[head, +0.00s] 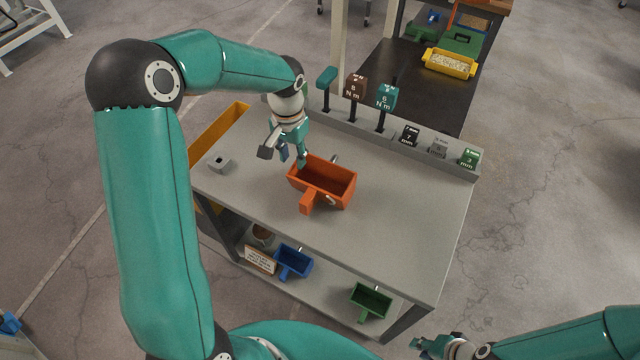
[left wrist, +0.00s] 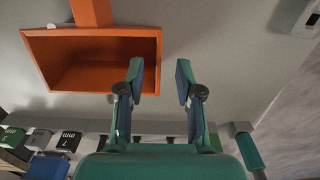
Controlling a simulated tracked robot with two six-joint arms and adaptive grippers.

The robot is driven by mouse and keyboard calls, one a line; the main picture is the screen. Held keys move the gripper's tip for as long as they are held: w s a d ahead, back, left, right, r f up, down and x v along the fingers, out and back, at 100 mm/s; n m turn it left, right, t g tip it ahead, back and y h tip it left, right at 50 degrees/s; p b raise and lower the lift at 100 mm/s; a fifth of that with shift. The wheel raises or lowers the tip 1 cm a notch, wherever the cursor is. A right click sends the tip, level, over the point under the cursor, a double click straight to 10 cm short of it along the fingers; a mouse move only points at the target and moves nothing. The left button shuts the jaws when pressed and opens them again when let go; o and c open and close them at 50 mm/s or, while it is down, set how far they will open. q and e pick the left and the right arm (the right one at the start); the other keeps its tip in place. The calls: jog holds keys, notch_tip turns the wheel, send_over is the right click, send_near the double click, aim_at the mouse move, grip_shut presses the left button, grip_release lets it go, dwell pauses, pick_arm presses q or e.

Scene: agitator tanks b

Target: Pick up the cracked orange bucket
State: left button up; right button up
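The orange bucket (head: 335,197) stands on the grey bench top (head: 410,215), with its open side up and a block-shaped handle toward the front. A small pale mark shows on its front side; I cannot make out a crack. In the left wrist view the bucket (left wrist: 88,85) lies to the left of the fingers. My left gripper (head: 284,153) is open and empty, just beyond the bucket's back left corner.
A rack of upright tools with label blocks (head: 410,135) runs along the bench's back edge. A small grey block (head: 219,163) sits at the left. A blue bucket (head: 293,262) and a green bucket (head: 370,303) are on the lower shelf. The bench's right part is clear.

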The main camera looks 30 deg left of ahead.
aim_at(294, 164)
pick_arm(q)
notch_tip(294, 164, down, 5)
jog(key=shift+r+p, duration=0.1)
jog(key=shift+p, duration=0.5)
grip_shut()
